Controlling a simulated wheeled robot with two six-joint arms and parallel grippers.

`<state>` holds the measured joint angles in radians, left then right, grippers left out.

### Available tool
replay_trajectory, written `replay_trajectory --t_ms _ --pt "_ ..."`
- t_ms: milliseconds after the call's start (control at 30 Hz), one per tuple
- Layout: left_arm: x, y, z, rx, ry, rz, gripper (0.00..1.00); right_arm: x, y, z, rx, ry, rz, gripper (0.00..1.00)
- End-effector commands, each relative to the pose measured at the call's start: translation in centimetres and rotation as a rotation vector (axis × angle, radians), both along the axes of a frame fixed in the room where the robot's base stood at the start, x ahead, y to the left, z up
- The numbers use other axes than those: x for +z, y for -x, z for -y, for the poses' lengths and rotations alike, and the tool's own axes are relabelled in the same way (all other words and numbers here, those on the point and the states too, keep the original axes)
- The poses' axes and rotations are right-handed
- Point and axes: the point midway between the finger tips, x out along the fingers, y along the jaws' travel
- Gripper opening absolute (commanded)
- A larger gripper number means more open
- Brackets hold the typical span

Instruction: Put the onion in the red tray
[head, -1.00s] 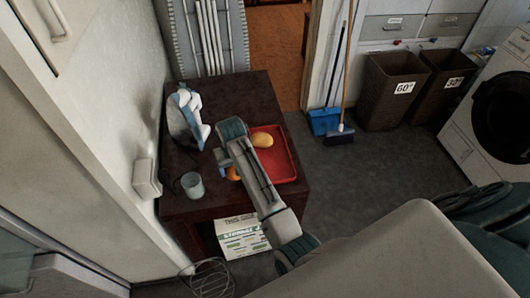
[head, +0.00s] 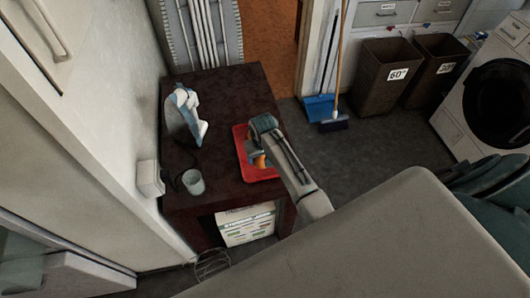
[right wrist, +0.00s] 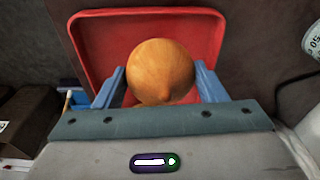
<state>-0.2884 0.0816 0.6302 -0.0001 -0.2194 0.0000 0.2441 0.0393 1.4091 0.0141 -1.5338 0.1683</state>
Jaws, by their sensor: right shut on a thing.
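The onion (right wrist: 162,72), round and orange-brown, is between the two blue fingers of my right gripper (right wrist: 161,88) in the right wrist view. The gripper is shut on it. The red tray (right wrist: 190,24) shows behind and around the onion. In the head view, my right gripper (head: 256,160) is over the red tray (head: 260,174), with part of the onion (head: 260,162) showing beside it. My forearm hides the tray's right part. I cannot tell whether the onion touches the tray floor. My left gripper is not in view.
The tray is on a dark red-brown table (head: 225,97). A blue-white iron-like object (head: 187,112) and a grey cup (head: 193,182) stand to the left. A white wall borders the table's left side. A wire basket (head: 212,264) is below the front edge.

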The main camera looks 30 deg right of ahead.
Motion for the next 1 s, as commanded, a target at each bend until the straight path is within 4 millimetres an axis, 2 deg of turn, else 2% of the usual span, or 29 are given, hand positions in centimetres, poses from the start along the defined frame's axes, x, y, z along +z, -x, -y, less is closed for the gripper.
replay_trajectory --t_ms 33,300,567,967,1000 --pt "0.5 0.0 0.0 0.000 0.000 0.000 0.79 0.2 -0.6 0.8 -0.001 0.001 0.001 0.38" --pt "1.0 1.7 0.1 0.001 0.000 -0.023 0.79 -0.1 -2.1 2.7 0.000 0.001 0.001 0.38" --pt "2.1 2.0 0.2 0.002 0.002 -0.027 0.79 -3.4 -1.9 2.4 0.001 -0.001 -0.002 0.38" --pt "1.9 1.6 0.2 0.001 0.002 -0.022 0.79 -4.1 -1.9 2.4 0.001 -0.001 0.001 0.38" --pt "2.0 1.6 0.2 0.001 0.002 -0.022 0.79 -4.1 -1.9 2.4 0.001 -0.001 0.000 0.70"
